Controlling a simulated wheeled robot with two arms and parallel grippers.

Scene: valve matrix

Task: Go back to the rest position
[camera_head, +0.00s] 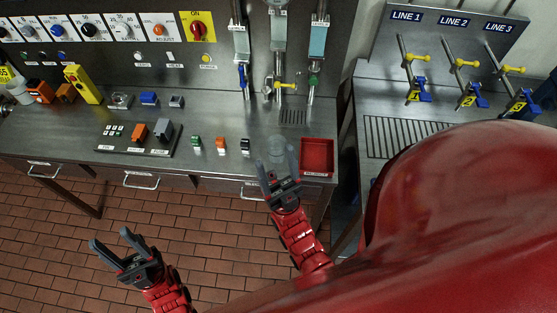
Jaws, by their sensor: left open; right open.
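My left gripper (110,239) is open and empty, over the brick floor in front of the bench, at the lower left of the head view. My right gripper (275,160) is open, pointing up the picture at the front edge of the metal bench (70,138). The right gripper is left of a red tray (317,156).
The bench carries green (196,142), orange (221,143) and black (245,145) small blocks and a black board with blocks. Valve pipes stand at the back. A second table (350,85) with LINE 1 to 3 valves is at right. The brick floor (60,270) is clear.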

